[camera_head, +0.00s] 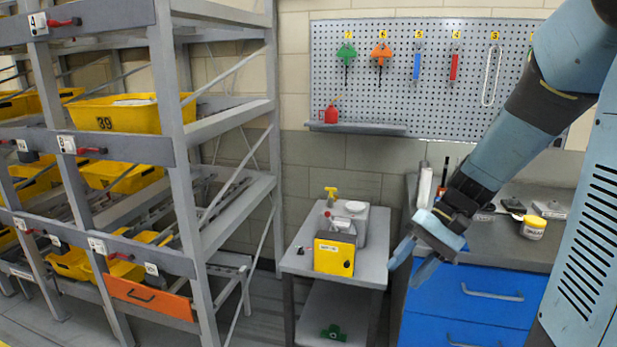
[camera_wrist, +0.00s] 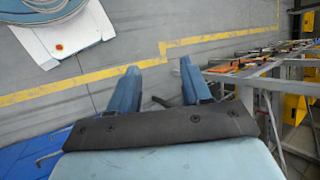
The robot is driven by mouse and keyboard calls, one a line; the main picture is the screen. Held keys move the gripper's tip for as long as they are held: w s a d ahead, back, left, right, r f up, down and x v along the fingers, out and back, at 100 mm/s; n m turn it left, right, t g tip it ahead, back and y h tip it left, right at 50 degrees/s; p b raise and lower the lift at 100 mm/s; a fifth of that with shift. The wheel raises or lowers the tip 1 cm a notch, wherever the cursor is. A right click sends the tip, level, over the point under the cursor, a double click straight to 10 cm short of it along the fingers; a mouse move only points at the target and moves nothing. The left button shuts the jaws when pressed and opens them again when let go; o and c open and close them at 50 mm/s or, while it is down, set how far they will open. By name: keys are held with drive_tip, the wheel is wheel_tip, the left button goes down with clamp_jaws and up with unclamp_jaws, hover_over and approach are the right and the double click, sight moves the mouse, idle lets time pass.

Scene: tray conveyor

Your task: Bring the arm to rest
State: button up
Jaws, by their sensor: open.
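My gripper (camera_head: 412,262) is at the end of my blue arm, which reaches down from the upper right in the head view. It hangs in front of the blue drawer cabinet (camera_head: 462,297), near the right side of the small grey table (camera_head: 362,272). In the wrist view my gripper (camera_wrist: 160,82) shows two blue fingers spread apart with nothing between them. Grey floor (camera_wrist: 120,62) with a yellow line lies beyond the fingers. No object is held.
A grey rack (camera_head: 185,150) with yellow bins (camera_head: 125,115) stands at the left. A yellow box (camera_head: 334,255) stands on the small table. A pegboard (camera_head: 500,60) with tools hangs behind. A yellow-lidded jar (camera_head: 533,228) sits on the cabinet worktop. Open floor lies between rack and table.

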drive_tip(key=s+d+r+n+t+h, duration=0.2)
drive_tip(key=s+d+r+t+h, duration=0.2)
drive_tip(key=s+r+t+h, duration=0.3)
wheel_tip(320, 180, up, 5)
drive_tip(key=shift+s+f+t, duration=0.2)
drive_tip(key=shift+s+t, duration=0.35)
drive_tip(key=shift+t, duration=0.05)
